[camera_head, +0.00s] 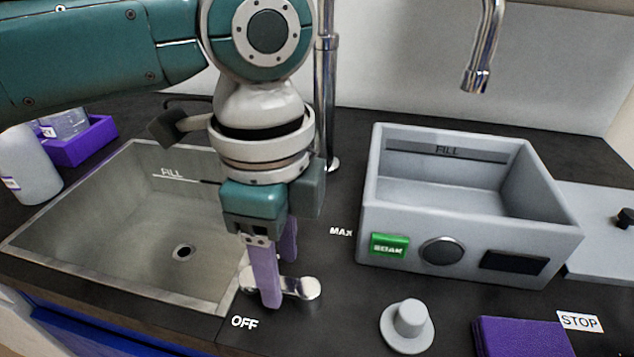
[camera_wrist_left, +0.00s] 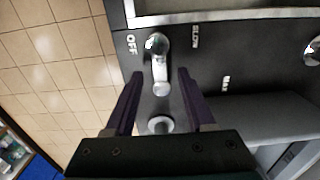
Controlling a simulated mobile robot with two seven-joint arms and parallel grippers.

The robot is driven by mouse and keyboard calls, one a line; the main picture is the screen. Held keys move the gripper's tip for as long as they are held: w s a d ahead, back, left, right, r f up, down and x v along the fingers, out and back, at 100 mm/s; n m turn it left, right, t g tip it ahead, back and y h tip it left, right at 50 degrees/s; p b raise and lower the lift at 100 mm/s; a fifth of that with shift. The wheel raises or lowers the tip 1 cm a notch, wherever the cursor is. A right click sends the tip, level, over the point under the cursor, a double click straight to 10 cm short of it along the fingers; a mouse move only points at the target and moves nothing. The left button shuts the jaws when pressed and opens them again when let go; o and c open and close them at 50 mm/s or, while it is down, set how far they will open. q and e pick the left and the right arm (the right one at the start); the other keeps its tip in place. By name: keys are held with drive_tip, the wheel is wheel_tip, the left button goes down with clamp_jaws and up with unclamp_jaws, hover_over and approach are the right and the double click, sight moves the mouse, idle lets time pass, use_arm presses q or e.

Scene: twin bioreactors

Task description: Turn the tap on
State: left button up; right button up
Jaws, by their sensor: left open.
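The tap handle (camera_head: 300,288) is a short chrome lever on the dark counter, beside the sink's front right corner. It also shows in the left wrist view (camera_wrist_left: 160,72), with the OFF, SLOW and MAX labels around it. My left gripper (camera_head: 278,285) points down at the lever, with its purple fingers partly hiding it. In the left wrist view my left gripper (camera_wrist_left: 159,76) is open, one finger on each side of the lever, with gaps showing on both sides. The chrome tap spout (camera_head: 480,70) hangs over the grey basin; no water shows. My right gripper is not seen.
A sunken sink (camera_head: 130,215) lies left; a grey basin (camera_head: 470,245) with a green button (camera_head: 389,245) stands right. A grey knob (camera_head: 408,322) and purple block (camera_head: 522,338) sit at the front. The chrome tap column (camera_head: 326,100) rises behind my gripper.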

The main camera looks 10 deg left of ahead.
use_arm(q)
drive_tip(key=shift+f, duration=0.8)
clamp_jaws()
idle(0.9)
